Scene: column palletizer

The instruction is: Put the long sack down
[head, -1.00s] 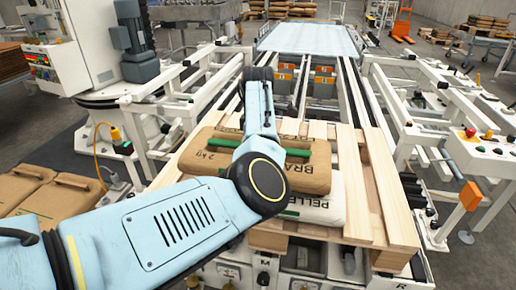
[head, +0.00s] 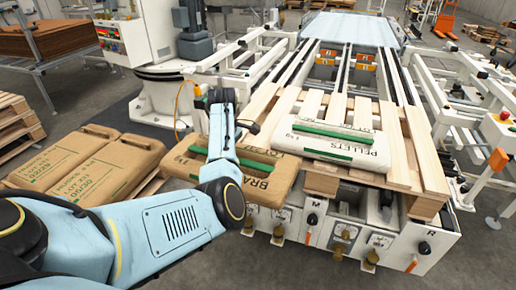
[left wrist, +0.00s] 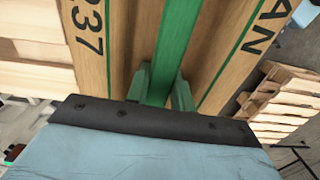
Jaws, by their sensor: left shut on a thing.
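The long brown sack marked BRAN (head: 268,180) has a green strip handle (head: 235,158) along its top. My left gripper (left wrist: 160,88) is shut on this green handle in the left wrist view. In the head view my forearm and wrist cover the sack's middle and hide the fingers. The sack hangs roughly level beside the front left of the wooden pallet (head: 405,178). Its clearance from what lies below cannot be told. My right gripper is not in view.
A white PELLETS sack (head: 352,150) with a green handle lies on the pallet. Brown HUSKS sacks (head: 90,160) lie to the left, with bare wooden slats (head: 150,190) at their right. A control panel (head: 345,235) fronts the conveyor. Stacked empty pallets (head: 15,130) stand far left.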

